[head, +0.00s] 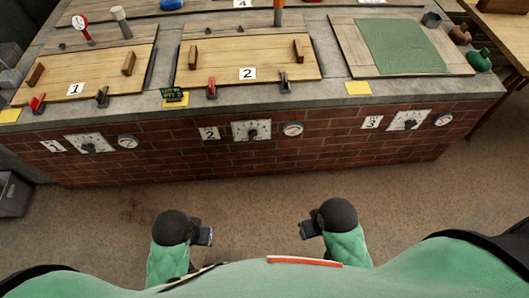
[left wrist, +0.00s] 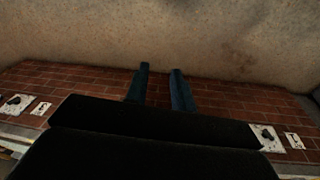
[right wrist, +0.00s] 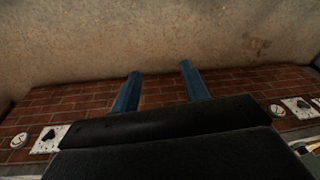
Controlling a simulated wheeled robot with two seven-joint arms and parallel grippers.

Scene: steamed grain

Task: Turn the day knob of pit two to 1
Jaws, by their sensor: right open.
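The day knob of pit two (head: 253,134) is a small dark knob on a white dial plate (head: 238,128) on the brick front. A "2" label (head: 209,133) is left of it and a round gauge (head: 293,129) right. The dial marks are too small to read. My left gripper (head: 207,235) and right gripper (head: 307,229) are low in front of the wall, apart from the knob. In the left wrist view, the left fingers (left wrist: 161,70) are apart with nothing between them. In the right wrist view, the right fingers (right wrist: 159,75) are wider apart and empty.
Similar dials for pit one (head: 90,143) and pit three (head: 410,120) sit on the same wall. Above, the counter holds wooden lids, including the lid marked 2 (head: 225,62), red and black clips and a green cloth (head: 400,46). The floor before the wall is clear.

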